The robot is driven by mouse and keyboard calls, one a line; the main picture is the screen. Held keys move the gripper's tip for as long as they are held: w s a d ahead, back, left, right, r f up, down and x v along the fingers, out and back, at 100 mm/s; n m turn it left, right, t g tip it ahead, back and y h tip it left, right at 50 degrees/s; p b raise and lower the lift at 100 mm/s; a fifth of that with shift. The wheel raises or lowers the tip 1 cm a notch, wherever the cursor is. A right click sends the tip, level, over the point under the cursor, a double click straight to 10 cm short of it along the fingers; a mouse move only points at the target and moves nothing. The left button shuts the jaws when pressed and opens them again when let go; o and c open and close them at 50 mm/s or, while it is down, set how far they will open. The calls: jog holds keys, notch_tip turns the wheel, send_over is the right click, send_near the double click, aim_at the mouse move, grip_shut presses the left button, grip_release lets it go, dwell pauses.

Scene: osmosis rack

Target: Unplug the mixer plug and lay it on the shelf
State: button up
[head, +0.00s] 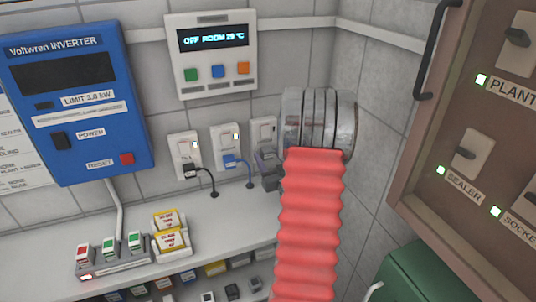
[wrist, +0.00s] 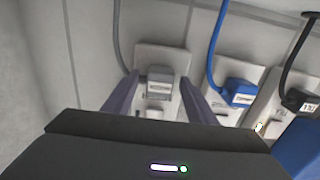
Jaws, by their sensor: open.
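Three wall sockets stand in a row, with a black plug (head: 190,170), a blue plug (head: 229,161) and a grey plug (wrist: 160,80). The plug labels are too small to read, so I cannot tell which is the mixer plug. My gripper (wrist: 160,88) is open, its two fingers on either side of the grey plug in the wrist view. Whether they touch it is unclear. The grey plug sits in its socket plate (wrist: 163,56). In the head view my arm hides much of that socket (head: 263,129). The shelf (head: 225,225) runs below the sockets.
A blue inverter (head: 75,100) and a room display (head: 212,55) hang on the wall. A rack of coloured switches (head: 115,252) and yellow boxes (head: 170,232) stand on the shelf's left. A brown panel (head: 425,190) is at right. The shelf under the sockets is mostly clear.

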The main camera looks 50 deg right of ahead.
aim_at(269, 156)
jog(key=shift+c, duration=0.3)
grip_shut()
dwell(0.5)
jog(key=shift+s+a, duration=0.25)
jog(key=shift+s, duration=0.25)
jog(key=shift+s+a, duration=0.35)
jog(key=shift+s, duration=0.3)
jog(key=shift+s+a, duration=0.2)
jog(key=shift+s, duration=0.05)
jog(key=shift+v, duration=1.1)
jog(key=shift+s+a, duration=0.15)
jog(key=shift+s, duration=0.1)
